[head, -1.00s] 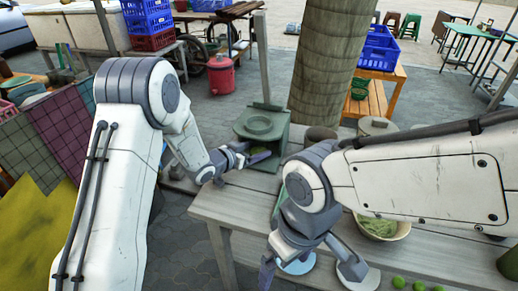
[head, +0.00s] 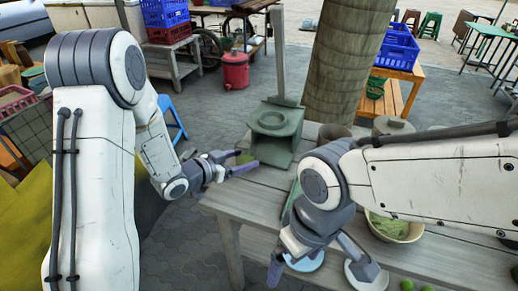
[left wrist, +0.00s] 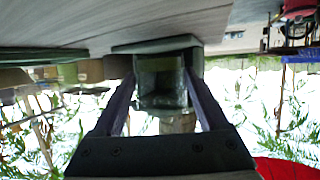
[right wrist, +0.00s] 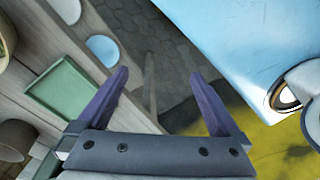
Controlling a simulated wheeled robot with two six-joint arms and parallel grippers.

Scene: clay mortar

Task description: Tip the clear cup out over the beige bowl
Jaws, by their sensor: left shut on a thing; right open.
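The beige bowl (head: 417,232) stands on the right part of the table in the head view, with green stuff in it. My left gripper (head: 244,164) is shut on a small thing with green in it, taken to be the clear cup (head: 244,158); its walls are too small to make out. It is beside the stove, over the table's left end, far from the bowl. My right gripper (head: 321,274) is open and empty above the table's front, left of the bowl.
A dark green stove (head: 276,122) stands at the table's back left. A pale blue plate (head: 305,264) and a white plate lie below my right gripper. A green tray (right wrist: 70,92) shows in the right wrist view. Pots and several green fruits are on the right.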

